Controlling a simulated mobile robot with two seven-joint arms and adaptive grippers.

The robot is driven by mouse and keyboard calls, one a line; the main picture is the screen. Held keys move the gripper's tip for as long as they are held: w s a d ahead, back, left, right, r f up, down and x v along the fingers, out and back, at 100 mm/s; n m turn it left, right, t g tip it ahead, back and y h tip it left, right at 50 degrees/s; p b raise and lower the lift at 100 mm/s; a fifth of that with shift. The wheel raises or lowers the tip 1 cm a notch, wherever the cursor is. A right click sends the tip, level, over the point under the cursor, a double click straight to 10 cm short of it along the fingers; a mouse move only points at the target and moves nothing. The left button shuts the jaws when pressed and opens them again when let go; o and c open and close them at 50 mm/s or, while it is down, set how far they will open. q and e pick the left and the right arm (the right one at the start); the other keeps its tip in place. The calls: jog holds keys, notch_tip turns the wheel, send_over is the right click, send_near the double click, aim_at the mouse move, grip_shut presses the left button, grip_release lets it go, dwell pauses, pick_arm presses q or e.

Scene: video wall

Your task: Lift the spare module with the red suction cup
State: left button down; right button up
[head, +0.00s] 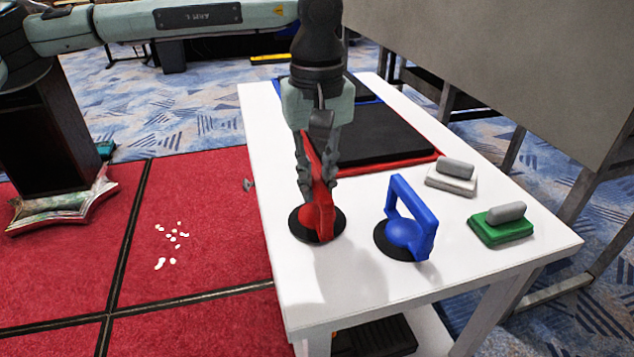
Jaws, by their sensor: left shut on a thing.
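The red suction cup (324,215) stands on the white table near its left edge, its black disc at the table top. My left gripper (316,172) comes down from above and is shut on the cup's red handle. The spare module is probably the dark panel with a red rim (372,136) lying flat behind the cup; my gripper hides part of its left side. The cup's disc is in front of this panel, apart from it. My right gripper is not in view.
A blue suction cup (409,222) stands to the right of the red one. A white block with a grey handle (452,178) and a green one (501,224) sit at the right. A blue-edged dark panel (365,90) lies farther back. A large grey panel (500,55) rises along the right.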

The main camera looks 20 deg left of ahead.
pick_arm(q)
jog(key=shift+r, duration=0.65)
jog(key=r, duration=0.2)
jog(key=r+b, duration=0.1)
jog(key=shift+s+r, duration=0.15)
jog(key=shift+s, duration=0.1)
jog(key=s+a+r, duration=0.3)
jog(key=s+r, duration=0.3)
jog(key=s, duration=0.4)
jog(key=shift+s+r+b, duration=0.25)
jog(key=shift+s+b, duration=0.15)
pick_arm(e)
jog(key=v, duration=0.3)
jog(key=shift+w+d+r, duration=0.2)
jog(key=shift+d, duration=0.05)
pick_arm(q)
jog(key=c, duration=2.1)
grip_release()
grip_shut()
jog(key=shift+f, duration=0.1)
